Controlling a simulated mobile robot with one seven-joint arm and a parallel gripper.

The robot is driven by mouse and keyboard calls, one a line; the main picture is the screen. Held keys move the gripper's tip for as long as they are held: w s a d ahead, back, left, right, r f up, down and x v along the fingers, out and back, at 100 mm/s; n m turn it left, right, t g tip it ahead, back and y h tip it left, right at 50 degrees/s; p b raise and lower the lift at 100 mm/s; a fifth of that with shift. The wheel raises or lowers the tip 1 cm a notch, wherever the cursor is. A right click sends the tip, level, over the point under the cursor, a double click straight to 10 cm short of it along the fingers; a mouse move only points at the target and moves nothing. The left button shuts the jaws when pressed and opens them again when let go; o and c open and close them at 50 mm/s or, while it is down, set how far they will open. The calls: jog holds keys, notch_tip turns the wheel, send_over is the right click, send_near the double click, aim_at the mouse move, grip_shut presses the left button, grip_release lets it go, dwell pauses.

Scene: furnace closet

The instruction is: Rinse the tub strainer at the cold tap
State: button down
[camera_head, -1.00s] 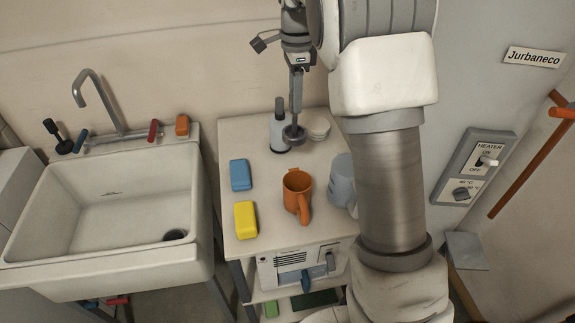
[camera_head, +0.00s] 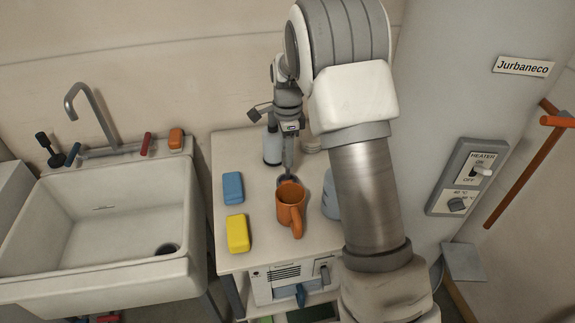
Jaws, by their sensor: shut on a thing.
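My gripper (camera_head: 288,170) points down over the small table, just behind the orange mug. It is shut on a dark round piece that looks like the tub strainer (camera_head: 284,180), partly hidden by the mug's rim. Whether the strainer touches the tabletop or the mug, I cannot tell. The white sink (camera_head: 100,211) stands to the left with a grey curved spout (camera_head: 87,97). The blue tap handle (camera_head: 73,154), probably the cold one, is left of the spout, and the red handle (camera_head: 146,143) is right of it. No water shows at the spout.
The orange mug (camera_head: 290,208), blue block (camera_head: 233,188), yellow block (camera_head: 238,233) and a bottle (camera_head: 272,147) stand on the table (camera_head: 228,153). A pale blue jug (camera_head: 331,199) is partly behind my arm. An orange block (camera_head: 176,138) and black brush-like tool (camera_head: 49,148) sit on the sink ledge.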

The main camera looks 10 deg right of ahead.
notch_tip(320, 180, down, 4)
jog(key=shift+f, duration=0.2)
jog(key=c, duration=0.8)
grip_release()
